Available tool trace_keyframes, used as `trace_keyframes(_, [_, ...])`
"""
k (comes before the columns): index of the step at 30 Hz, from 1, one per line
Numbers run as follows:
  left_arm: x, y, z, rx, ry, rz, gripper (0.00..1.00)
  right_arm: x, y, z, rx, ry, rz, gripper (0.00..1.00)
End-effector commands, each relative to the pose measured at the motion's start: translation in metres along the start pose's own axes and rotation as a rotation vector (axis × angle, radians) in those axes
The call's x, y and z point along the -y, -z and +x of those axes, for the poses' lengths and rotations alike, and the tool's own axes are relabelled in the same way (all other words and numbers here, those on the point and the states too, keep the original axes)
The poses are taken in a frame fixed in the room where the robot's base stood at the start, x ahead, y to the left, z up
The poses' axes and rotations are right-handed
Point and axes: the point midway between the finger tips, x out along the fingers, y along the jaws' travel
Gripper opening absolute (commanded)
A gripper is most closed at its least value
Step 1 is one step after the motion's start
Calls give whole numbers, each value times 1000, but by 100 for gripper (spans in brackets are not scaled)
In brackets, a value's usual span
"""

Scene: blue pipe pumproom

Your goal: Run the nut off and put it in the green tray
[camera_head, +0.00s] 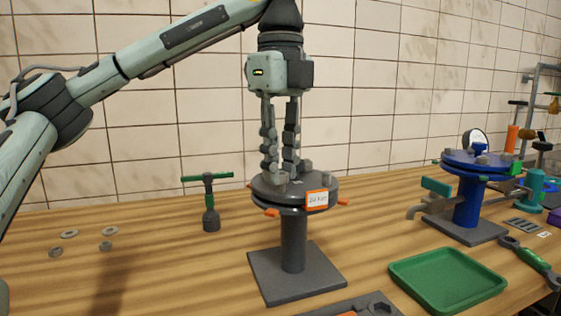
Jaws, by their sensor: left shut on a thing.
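My left gripper (281,174) points straight down over the grey round flange (264,193) on its stand. Its two fingers are shut on a nut (282,179) at the flange's top, which is partly hidden by the fingertips. Other grey nuts (326,179) stand on the same flange to the right. The green tray (447,281) lies empty on the wooden bench at the front right. My right gripper is not in view.
A green T-handled tool (210,203) stands left of the flange. Several washers and nuts (69,234) lie at the far left. A blue flange stand (468,200) is behind the tray, a wrench (530,262) to its right. A dark holder (360,307) lies at the front edge.

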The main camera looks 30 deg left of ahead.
Motion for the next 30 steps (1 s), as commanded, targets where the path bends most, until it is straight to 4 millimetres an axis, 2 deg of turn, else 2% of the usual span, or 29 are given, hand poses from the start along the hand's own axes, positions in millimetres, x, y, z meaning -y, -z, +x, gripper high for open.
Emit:
trace_keyframes(4, [0,0,-1,0,0,-230,0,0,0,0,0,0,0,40])
trace_keyframes(8, [0,0,-1,0,0,-345,0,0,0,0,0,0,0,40])
trace_keyframes(30, [0,0,-9,0,0,-348,0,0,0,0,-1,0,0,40])
